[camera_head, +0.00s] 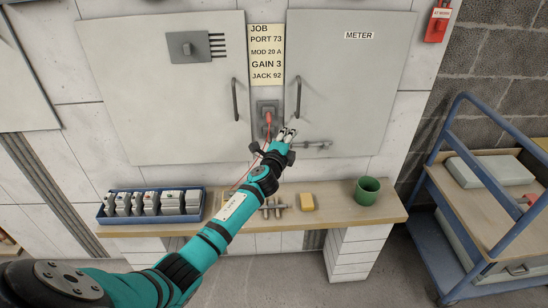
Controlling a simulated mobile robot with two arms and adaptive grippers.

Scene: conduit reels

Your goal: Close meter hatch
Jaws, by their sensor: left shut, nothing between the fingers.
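The meter hatch (350,85) is a grey door with a "METER" label at the upper right of the wall. Its dark bar handle (298,97) is on its left side. The hatch looks flat or nearly flat to the wall; I cannot tell whether a small gap is left. My left gripper (287,134) is shut and empty, in front of the hatch's lower left corner and below the handle. Whether it touches the hatch is unclear. A metal bar (316,144) shows just right of the gripper, partly hidden by it. My right gripper is out of view.
A second grey door (165,110) is to the left. A job label (266,45) and a red plug (268,118) with a cable sit between the doors. The wooden shelf (340,213) below holds a blue tray (153,219) and a green mug (367,190). A blue cart (437,150) stands right.

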